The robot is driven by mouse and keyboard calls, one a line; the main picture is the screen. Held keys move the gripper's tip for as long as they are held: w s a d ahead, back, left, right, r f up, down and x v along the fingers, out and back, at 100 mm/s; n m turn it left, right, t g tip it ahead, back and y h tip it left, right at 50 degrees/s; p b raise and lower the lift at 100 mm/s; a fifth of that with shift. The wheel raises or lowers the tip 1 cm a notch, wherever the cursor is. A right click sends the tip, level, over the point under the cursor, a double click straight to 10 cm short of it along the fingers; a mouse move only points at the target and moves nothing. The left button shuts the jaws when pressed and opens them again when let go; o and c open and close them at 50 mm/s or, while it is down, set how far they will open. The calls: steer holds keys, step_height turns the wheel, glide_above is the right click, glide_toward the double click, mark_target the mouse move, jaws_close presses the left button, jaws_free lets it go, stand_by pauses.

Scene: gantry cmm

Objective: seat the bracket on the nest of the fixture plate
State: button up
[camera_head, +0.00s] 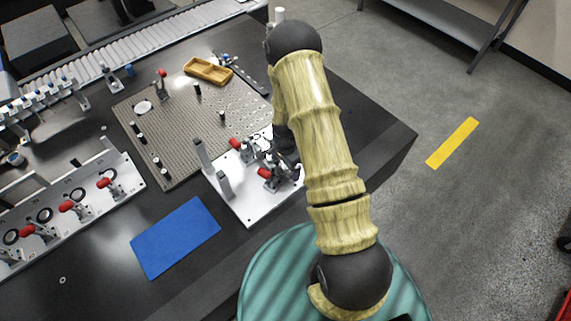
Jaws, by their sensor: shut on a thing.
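The fixture plate (247,211) is a white plate at the table's front edge, in the middle of the picture. It carries two upright grey posts at its left and toggle clamps with red handles (265,173) near its right half. My gripper (284,148) is a dark shape over the plate's far right part, largely hidden by my pale yellow arm. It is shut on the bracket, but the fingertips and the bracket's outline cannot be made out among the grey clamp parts. The nest is hidden too, so I cannot tell whether the bracket touches it.
A perforated plate (178,128) with dark pins lies behind the fixture plate. A yellow-brown tray (208,71) stands at the back. A blue mat (175,238) lies front left. Another clamp fixture (77,227) is at the far left. The dark table (385,140) is bare at right.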

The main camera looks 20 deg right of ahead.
steer(key=o, duration=1.1)
steer(key=shift+f, duration=0.1)
steer(key=shift+w+r, duration=0.15)
steer(key=shift+r, duration=0.3)
steer(key=r, duration=0.5)
steer(key=r+b, duration=0.1)
steer(key=r, duration=1)
steer(key=shift+s+r+b, duration=0.25)
steer(key=shift+r+b, duration=0.1)
steer(key=shift+b, duration=0.05)
